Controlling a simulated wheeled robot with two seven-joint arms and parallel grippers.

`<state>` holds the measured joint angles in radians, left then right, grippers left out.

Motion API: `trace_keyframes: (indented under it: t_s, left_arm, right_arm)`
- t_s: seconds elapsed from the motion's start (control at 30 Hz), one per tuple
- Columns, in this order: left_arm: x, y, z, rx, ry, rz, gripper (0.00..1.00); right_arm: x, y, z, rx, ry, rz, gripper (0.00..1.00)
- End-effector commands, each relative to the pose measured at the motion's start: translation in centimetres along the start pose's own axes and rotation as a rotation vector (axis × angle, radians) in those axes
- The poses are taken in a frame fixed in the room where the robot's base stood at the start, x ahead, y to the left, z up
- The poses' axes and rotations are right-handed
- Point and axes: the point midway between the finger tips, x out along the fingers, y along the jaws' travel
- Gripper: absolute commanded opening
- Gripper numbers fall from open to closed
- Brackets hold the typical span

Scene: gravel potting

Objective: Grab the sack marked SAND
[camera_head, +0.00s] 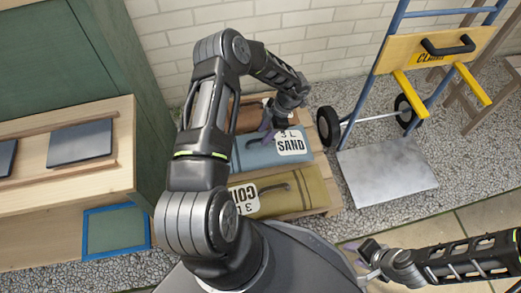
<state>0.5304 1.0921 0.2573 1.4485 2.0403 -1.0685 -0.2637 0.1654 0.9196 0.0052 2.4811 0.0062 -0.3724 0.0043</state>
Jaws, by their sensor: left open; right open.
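The blue sack (262,157) lies on a low wooden pallet, with a white label reading "3 L SAND" (291,142) at its right end. My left gripper (267,122) is open over the far edge of this sack, pointing down; whether it touches the sack I cannot tell. My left arm hides the sack's left end, and the gripper hides part of its far side. My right gripper (364,262) is open and empty at the lower right, over the paving, away from the sacks.
An olive sack (308,190), its upside-down label partly hidden, lies nearer on the pallet (333,196). A brown-orange sack (250,116) lies behind the blue one. A hand truck with a metal plate (388,172) stands right. A wooden bench (60,195) is at left; gravel surrounds the pallet.

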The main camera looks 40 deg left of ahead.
Motion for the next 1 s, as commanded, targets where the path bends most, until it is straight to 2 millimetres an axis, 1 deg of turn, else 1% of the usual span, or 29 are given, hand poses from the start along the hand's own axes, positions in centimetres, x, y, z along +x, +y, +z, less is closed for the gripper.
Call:
trace_keyframes:
  t_s: [0.03,0.13,0.2,0.3,0.93,1.0]
  left_arm:
    - [1.1,-0.1,0.2,0.0,0.001,-0.002,0.42]
    - [2.8,-0.1,0.4,0.0,0.001,-0.002,0.42]
    - [3.7,-0.1,0.3,-0.001,0.002,-0.003,0.42]
    - [4.5,0.0,0.3,-0.001,0.0,-0.001,0.42]
    - [4.5,0.0,0.2,0.0,0.0,-0.001,0.42]
    - [4.5,0.0,0.2,0.0,0.0,-0.001,0.37]
  right_arm:
    - [0.8,0.3,0.0,0.0,0.002,0.0,0.41]
    - [1.9,0.6,-0.1,0.001,0.007,0.0,0.41]
    - [2.2,0.7,-0.2,0.001,0.009,0.0,0.41]
    - [2.5,0.8,-0.2,0.002,0.012,0.0,0.41]
    - [2.4,0.7,-0.3,0.001,0.012,0.0,0.41]
    - [2.4,0.7,-0.3,0.001,0.012,0.0,0.41]
